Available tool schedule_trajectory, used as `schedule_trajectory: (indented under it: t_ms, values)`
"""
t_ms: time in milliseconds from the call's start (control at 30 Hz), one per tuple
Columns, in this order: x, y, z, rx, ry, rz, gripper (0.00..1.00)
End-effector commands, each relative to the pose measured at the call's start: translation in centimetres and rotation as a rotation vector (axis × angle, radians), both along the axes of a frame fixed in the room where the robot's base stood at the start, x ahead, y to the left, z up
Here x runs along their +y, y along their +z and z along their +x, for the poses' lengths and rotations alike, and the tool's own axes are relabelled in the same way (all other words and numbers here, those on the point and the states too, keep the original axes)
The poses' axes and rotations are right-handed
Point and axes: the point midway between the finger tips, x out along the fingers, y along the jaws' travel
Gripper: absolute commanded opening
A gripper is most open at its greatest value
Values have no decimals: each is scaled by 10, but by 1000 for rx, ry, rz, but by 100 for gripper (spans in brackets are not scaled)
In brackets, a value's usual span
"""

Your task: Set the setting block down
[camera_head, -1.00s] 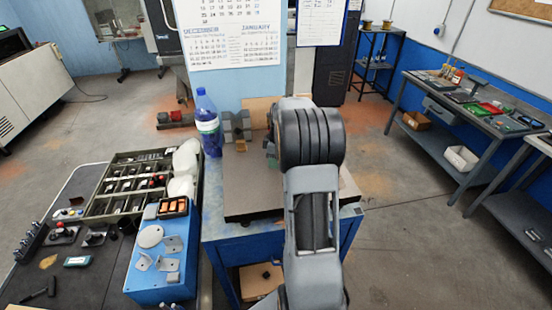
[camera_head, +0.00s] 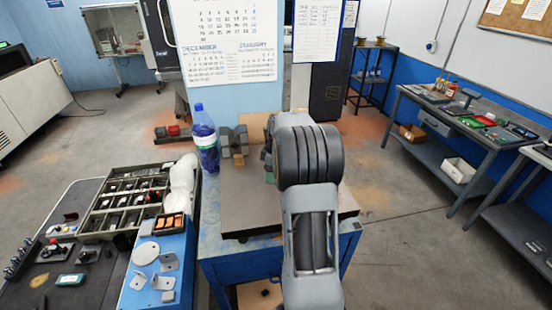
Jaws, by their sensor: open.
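A dark flat plate (camera_head: 240,212) lies on top of a blue stand (camera_head: 245,262) in the middle of the camera_head view. Grey notched blocks (camera_head: 225,142) stand at its back left, with a small brass-coloured block (camera_head: 238,159) in front of them. I cannot tell which thing is the setting block. My grey arm reaches over the right part of the plate. Its thick wrist hides my gripper's jaws and whatever lies beneath them. A greenish-grey thing just shows at the wrist's left edge, too covered to make out.
A blue-capped bottle (camera_head: 205,138) stands at the plate's back left. Left are a compartment tray (camera_head: 92,233), a blue box (camera_head: 140,298) with metal brackets, and a dark bench. A wall calendar (camera_head: 230,68) is behind. The plate's front left is bare.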

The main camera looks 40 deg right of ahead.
Motion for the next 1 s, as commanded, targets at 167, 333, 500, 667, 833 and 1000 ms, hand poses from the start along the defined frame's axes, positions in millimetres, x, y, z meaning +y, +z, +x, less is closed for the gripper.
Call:
schedule_trajectory:
  t_ms: [167, 333, 500, 667, 833, 1000]
  values:
    - [-3, 33, -3, -4, -1, -3, 57]
    - [-6, 65, -6, -3, 0, -2, 57]
    - [-8, 89, -8, -2, -1, -2, 57]
    - [-5, 103, -10, -2, -6, -2, 57]
    - [38, 121, -21, -28, -90, -22, 57]
    - [116, 131, -57, -99, -272, -39, 57]
